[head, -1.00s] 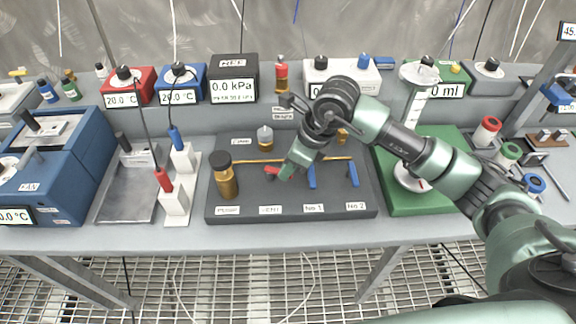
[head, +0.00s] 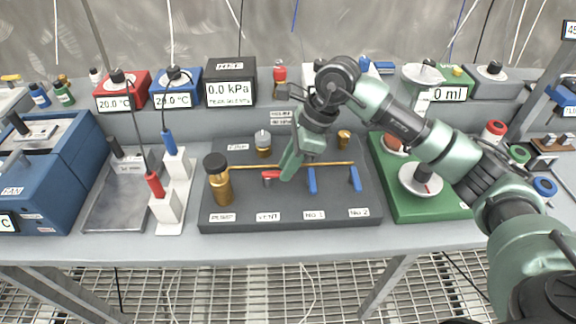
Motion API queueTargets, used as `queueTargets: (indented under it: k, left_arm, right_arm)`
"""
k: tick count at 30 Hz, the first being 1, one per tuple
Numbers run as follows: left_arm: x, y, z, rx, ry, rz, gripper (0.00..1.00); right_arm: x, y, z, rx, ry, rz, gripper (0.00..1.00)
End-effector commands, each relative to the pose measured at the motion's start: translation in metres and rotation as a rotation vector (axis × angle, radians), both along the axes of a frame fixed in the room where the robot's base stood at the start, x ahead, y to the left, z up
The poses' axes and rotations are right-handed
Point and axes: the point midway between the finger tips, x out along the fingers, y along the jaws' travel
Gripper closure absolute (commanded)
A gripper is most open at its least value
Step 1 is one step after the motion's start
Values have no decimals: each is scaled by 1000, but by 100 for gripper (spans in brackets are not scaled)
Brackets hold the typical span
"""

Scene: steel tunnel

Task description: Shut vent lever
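The red vent lever (head: 270,175) is on the dark panel (head: 236,196), above the VENT label (head: 268,217). It lies roughly crosswise, parallel with the brass pipe behind it. My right gripper (head: 287,176) points down at the lever's right end, in front of the pipe. Its green finger overlaps that end in the picture; I cannot tell whether they touch. Its fingers line up with the view, so opening is unclear. My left gripper is out of view.
Two blue levers (head: 312,180) (head: 355,179) stand just right of the vent lever, pointing toward the front. A green balance base (head: 440,204) is right of the panel. Bare bench runs along the front.

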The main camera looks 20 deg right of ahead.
Motion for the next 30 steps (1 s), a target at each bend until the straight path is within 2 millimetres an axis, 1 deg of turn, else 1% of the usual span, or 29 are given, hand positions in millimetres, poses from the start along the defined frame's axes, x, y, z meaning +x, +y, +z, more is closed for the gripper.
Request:
queueTargets:
  k: [11, 14, 24, 27, 30]
  left_arm:
    - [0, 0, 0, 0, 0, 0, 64]
    - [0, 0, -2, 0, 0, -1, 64]
    - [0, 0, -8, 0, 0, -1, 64]
    - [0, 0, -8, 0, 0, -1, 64]
    - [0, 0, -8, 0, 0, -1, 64]
  right_arm:
    - [0, -1, 2, 0, 0, -2, 64]
    - [0, -4, 10, 0, -3, -3, 64]
    - [-5, -24, 60, 0, -3, -3, 64]
    - [-7, -28, 69, 0, -1, -3, 64]
    - [-8, -29, 72, 0, 0, -2, 64]
